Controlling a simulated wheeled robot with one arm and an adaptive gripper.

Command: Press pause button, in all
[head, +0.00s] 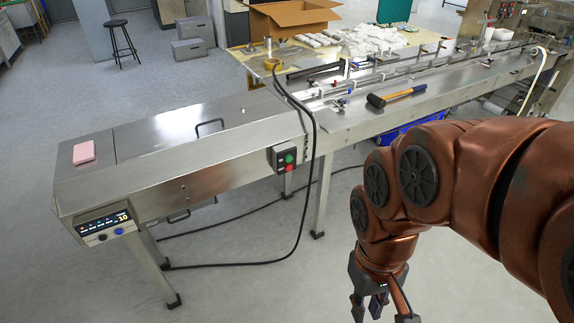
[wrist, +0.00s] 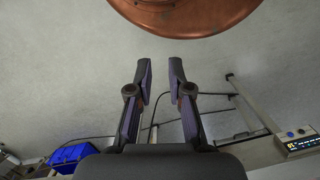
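A control box (head: 285,158) with a green button (head: 289,158) and a red button (head: 289,168) is on the front side of the steel machine. A display panel (head: 104,223) reading 10 sits at the machine's near left end, with a dark button (head: 102,237) and a blue button (head: 119,232) below the display. The panel also shows at the right edge of the wrist view (wrist: 297,143). I cannot read which button is pause. My gripper (head: 382,311) hangs low to the right of the machine, apart from all buttons. In the wrist view its fingers (wrist: 161,75) are apart with nothing between them.
A black cable (head: 313,150) loops over the machine's front edge to the floor. A blue crate (wrist: 70,155) is under the machine. The floor in front is clear apart from the cable and legs.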

